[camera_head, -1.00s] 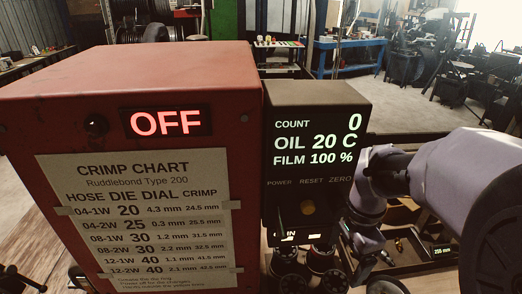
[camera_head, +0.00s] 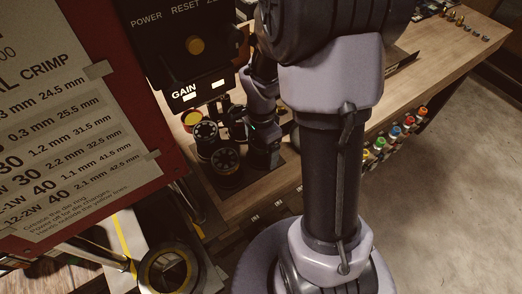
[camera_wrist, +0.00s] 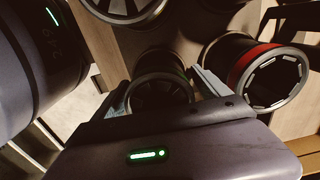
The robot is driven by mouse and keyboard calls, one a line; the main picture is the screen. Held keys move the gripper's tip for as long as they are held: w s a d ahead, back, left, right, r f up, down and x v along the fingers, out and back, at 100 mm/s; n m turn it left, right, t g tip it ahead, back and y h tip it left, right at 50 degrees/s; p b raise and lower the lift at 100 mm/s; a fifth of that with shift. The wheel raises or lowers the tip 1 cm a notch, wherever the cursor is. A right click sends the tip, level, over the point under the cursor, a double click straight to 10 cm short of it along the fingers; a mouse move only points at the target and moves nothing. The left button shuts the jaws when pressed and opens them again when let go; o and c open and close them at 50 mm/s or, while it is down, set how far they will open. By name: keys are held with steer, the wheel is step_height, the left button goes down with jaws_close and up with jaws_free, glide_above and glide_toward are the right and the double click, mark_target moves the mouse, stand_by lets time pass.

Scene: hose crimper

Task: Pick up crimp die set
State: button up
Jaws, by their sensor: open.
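Several crimp die sets, dark cylinders with segmented rings, stand close together on a wooden surface below the control box. In the head view one die set (camera_head: 226,160) is in front, another (camera_head: 204,132) is behind it, and a yellow-topped round piece (camera_head: 191,120) is further back. In the wrist view my gripper (camera_wrist: 163,88) is open, with its fingers on either side of a dark die set (camera_wrist: 160,94). I cannot tell whether they touch it. A red-banded die set (camera_wrist: 245,68) stands to the right. My wrist hides part of the nearest die set.
Coloured fittings (camera_head: 395,130) line the bench edge at right, beside open floor.

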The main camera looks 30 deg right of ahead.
steer(key=shift+f, duration=0.15)
steer(key=shift+c, duration=0.5)
jaws_close()
